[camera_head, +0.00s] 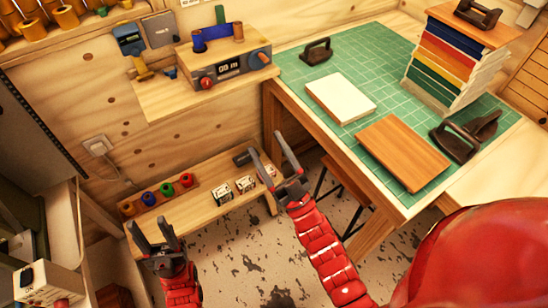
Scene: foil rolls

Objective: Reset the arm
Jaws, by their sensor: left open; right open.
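My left gripper (149,224) is open and empty, at the lower left in front of the low wooden bench. Its fingers point up in the picture, close to the bench's left end. My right gripper (267,145) is open and empty, with its fingers spread in front of the low bench's right end, beside the green-topped table. My red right arm reaches up from the lower right. Neither gripper visibly holds anything.
The low bench (205,200) bears red (186,180), green (167,188) and blue (149,198) rolls and small boxes. The table's green mat (305,75) holds a white block (340,97), a wooden board (403,151) and stacked coloured slabs (448,65). Floor (240,262) shows between the arms.

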